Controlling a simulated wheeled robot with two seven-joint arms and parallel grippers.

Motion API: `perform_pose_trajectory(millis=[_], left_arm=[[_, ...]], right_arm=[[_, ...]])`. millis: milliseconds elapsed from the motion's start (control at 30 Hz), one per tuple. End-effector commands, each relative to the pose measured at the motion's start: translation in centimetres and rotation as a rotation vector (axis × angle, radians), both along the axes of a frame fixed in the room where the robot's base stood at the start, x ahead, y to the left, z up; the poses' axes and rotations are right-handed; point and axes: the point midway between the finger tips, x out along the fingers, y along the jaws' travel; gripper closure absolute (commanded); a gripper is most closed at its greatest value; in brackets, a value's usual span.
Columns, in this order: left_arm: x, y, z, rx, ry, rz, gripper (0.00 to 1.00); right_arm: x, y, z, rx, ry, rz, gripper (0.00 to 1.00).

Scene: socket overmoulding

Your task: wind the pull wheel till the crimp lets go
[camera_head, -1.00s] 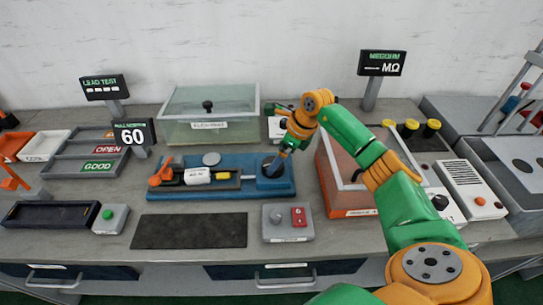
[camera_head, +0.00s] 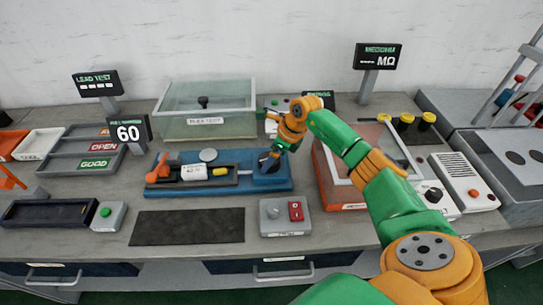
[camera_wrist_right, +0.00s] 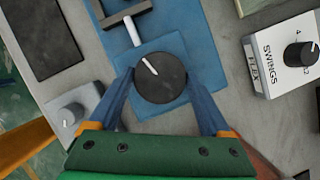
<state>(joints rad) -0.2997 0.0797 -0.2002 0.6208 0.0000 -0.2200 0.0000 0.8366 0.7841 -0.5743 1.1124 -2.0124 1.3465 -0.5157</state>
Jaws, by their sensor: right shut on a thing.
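The pull wheel (camera_wrist_right: 160,82) is a dark round knob with a white pointer line, on the right end of the blue pull tester (camera_head: 215,187). In the right wrist view its pointer aims up and left. My right gripper (camera_wrist_right: 159,73) is shut on the wheel, one blue finger on each side. In the head view the right gripper (camera_head: 271,158) reaches the wheel from above and partly hides it. A white labelled piece (camera_head: 193,173) and a yellow piece (camera_head: 219,172) lie along the tester. The pull display (camera_head: 128,132) reads 60.
A clear lidded tank (camera_head: 207,112) stands behind the tester. An orange-based box (camera_head: 343,206) is close on the right, under my right arm. A grey box with a red switch (camera_head: 295,211) and a dark mat (camera_head: 187,226) lie in front.

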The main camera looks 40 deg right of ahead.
Motion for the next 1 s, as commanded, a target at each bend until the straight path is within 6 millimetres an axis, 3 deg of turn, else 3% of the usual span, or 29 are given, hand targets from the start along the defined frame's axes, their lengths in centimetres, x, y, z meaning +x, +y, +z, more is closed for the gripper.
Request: perform_pose_trajectory(millis=[600, 1000], left_arm=[[0.0, 0.0, 2.6, 0.000, 0.000, 0.000, 1.00], [0.0, 0.0, 2.9, 0.001, 0.001, 0.000, 1.00]], right_arm=[[0.0, 0.2, 0.2, -0.001, -0.003, -0.377, 0.73], [0.0, 0.3, 0.1, 0.000, -0.003, -0.475, 0.74]])
